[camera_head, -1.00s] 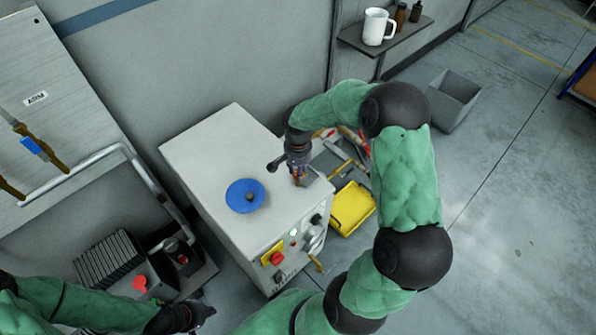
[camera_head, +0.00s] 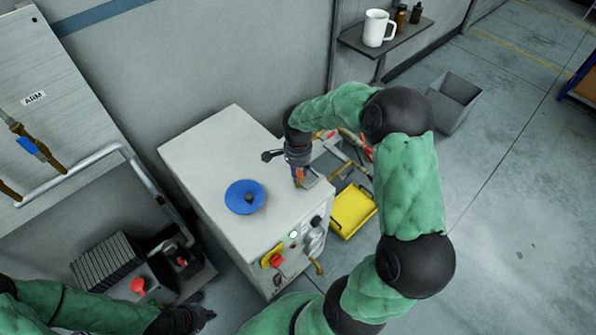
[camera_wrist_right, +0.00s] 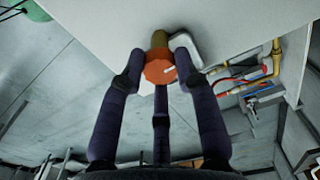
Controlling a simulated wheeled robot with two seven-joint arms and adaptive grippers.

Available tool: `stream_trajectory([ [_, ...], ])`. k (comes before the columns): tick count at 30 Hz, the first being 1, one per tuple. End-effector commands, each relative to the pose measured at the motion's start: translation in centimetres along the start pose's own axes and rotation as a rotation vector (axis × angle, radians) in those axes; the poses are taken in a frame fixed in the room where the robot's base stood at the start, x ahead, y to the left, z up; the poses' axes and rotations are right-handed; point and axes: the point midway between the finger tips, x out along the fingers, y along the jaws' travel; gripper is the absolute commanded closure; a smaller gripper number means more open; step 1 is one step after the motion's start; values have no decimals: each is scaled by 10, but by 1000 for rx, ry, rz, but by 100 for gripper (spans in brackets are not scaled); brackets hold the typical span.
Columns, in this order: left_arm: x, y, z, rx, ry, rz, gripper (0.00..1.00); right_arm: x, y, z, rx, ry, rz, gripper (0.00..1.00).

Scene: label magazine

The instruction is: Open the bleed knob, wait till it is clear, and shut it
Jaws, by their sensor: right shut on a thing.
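The bleed knob (camera_wrist_right: 159,70) is orange with a pale mark on its face and sits on a brass stem (camera_wrist_right: 159,40) at the edge of the cabinet top (camera_head: 215,150). My right gripper (camera_wrist_right: 160,76) is shut on the knob, with its dark fingers around it in the right wrist view. In the head view my right gripper (camera_head: 299,180) points down at the cabinet's right corner and hides most of the knob. My left gripper (camera_head: 205,316) is low at the left, in front of the cabinet and apart from it; its fingers are too small to read.
A blue disc (camera_head: 245,197) with a dark hub lies on the cabinet top. A yellow tray (camera_head: 353,207) lies on the floor to the right. A grey bin (camera_head: 453,101) stands beyond.

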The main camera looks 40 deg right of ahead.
Motion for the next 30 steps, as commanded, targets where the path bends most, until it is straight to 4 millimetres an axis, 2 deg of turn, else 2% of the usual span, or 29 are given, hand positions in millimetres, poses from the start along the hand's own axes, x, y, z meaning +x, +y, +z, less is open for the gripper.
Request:
stream_trajectory([
  [8,0,0,0,0,0,0,100,1,0,1,2,-2,2,100],
  [9,0,0,0,0,0,0,100,1,0,1,1,-2,2,62],
  [11,0,0,0,0,0,0,100,1,0,1,1,-2,1,45],
  [23,0,0,0,0,0,0,100,-3,0,0,1,0,-1,44],
  [26,0,0,0,0,0,0,100,-12,-1,0,2,1,-2,44],
  [30,0,0,0,0,0,0,100,-36,-1,0,1,1,-5,44],
])
